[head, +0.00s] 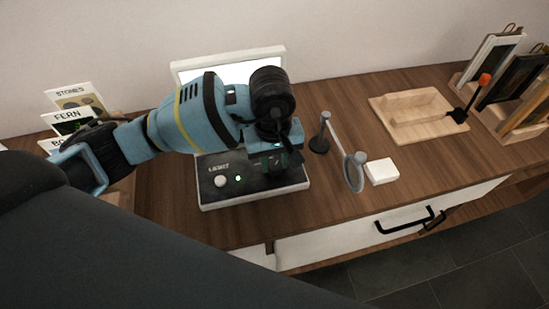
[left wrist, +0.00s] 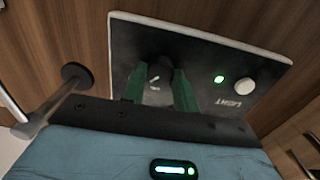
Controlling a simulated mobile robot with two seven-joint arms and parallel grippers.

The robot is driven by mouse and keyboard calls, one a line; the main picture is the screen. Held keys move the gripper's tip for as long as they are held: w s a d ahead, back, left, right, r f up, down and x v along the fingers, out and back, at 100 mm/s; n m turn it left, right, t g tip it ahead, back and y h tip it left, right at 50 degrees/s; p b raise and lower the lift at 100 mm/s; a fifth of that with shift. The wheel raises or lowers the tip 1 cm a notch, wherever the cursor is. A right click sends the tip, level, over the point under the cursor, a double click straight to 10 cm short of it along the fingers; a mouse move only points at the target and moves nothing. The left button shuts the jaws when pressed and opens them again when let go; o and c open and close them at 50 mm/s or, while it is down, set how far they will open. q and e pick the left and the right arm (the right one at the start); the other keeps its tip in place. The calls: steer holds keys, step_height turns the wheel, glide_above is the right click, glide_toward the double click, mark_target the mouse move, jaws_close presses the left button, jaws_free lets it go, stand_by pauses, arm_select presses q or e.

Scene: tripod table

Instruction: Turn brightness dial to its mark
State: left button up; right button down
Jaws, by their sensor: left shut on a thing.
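The brightness dial (left wrist: 160,66) is a dark round knob on the black-faced control panel (head: 215,193). In the left wrist view it sits between the green fingers of my left gripper (left wrist: 159,77), which is shut on it. Small white marks show on the panel side near the fingers, but I cannot tell how the dial's pointer lines up with its mark. In the head view my left gripper (head: 268,160) reaches down onto the right part of the panel and hides the dial. The panel also has a white knob (head: 221,181), a lit green lamp (head: 238,178) and the word LIGHT.
A white lit screen (head: 190,72) stands behind the panel. Right of it are a grey magnifier on a stand (head: 355,172) and a small white block (head: 381,171). A wooden tray (head: 412,122) and framed pictures (head: 490,62) are farther right. Cards (head: 75,95) stand at left.

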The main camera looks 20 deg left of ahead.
arm_select(q)
steer(key=n+p, duration=0.1)
steer(key=n, duration=0.4)
steer(key=shift+r, duration=0.1)
steer(key=n+p, duration=0.1)
steer(key=n, duration=0.3)
steer(key=n+p, duration=0.2)
steer(key=n, duration=0.4)
steer(key=shift+s+r+y+p, duration=0.1)
steer(key=shift+y+p, duration=0.2)
steer(key=shift+p, duration=0.05)
steer(key=shift+n+p, duration=0.7)
steer(key=shift+n, duration=0.9)
arm_select(e)
steer(key=w+r+t, duration=0.1)
steer(key=w+r, duration=0.3)
steer(key=r, duration=0.3)
steer(key=shift+d+r, duration=0.2)
steer(key=shift+d, duration=0.05)
arm_select(q)
steer(key=o, duration=1)
steer(key=shift+f, duration=0.2)
